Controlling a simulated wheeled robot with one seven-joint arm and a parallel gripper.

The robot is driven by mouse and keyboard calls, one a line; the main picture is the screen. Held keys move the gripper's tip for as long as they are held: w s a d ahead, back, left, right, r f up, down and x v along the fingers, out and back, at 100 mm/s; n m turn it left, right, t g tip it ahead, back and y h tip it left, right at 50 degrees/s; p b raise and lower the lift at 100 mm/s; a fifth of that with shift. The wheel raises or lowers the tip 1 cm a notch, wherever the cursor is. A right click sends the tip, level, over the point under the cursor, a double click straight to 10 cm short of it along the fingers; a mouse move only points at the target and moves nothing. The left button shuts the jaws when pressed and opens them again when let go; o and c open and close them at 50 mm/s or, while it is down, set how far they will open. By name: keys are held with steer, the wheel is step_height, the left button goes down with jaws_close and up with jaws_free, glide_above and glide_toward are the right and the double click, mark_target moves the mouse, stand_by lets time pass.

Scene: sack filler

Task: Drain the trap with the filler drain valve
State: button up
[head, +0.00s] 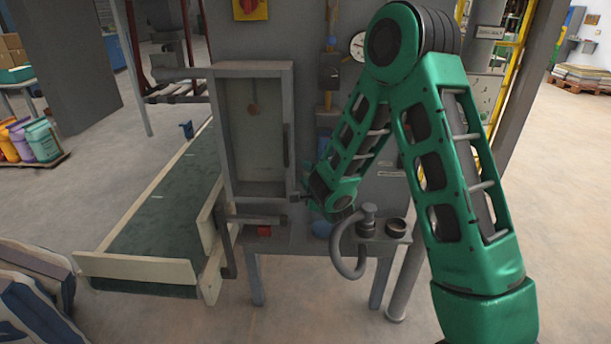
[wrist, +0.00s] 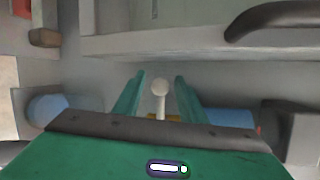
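A pale round knob on a short stem (wrist: 160,87), which looks like the valve's handle, stands between the two green fingers of my gripper (wrist: 158,98) in the wrist view. The fingers are apart, with a visible gap on each side of the knob. I cannot tell how deep the knob sits between them. In the head view my gripper (head: 306,199) is at the lower right corner of the grey cabinet (head: 253,189). The knob is too small to make out there, and my wrist hides part of that area. The trap cannot be clearly identified.
A curved grey pipe (head: 343,262) and a dark cup (head: 396,227) are right of my gripper. A dark handle (wrist: 275,17) projects near the gripper. A green conveyor (head: 160,225) runs along the left.

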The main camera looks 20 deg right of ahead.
jaws_close()
steer(key=shift+a+f, duration=0.1)
steer(key=shift+f+n+g+h, duration=0.3)
steer(key=shift+f+n, duration=0.1)
steer(key=shift+n, duration=0.3)
steer(key=f+n+h, duration=0.1)
steer(key=n, duration=0.1)
steer(key=d+f+n+g+h, duration=0.1)
steer(key=f+n+h, duration=0.1)
steer(key=s+d+f+n+g+h, duration=0.1)
steer(key=n, duration=0.1)
steer(key=shift+d+f+n, duration=0.15)
steer(key=shift+d+n, duration=0.05)
steer(key=shift+n, duration=0.2)
steer(key=shift+s+d+f+n+g+h, duration=0.25)
steer(key=shift+d+n+h, duration=0.4)
steer(key=shift+n, duration=0.2)
steer(key=shift+s+d+f+n+g+h, duration=0.15)
steer(key=shift+s+d+f+n+h, duration=0.1)
steer(key=shift+d+n+h, duration=0.5)
steer(key=shift+a+f, duration=0.1)
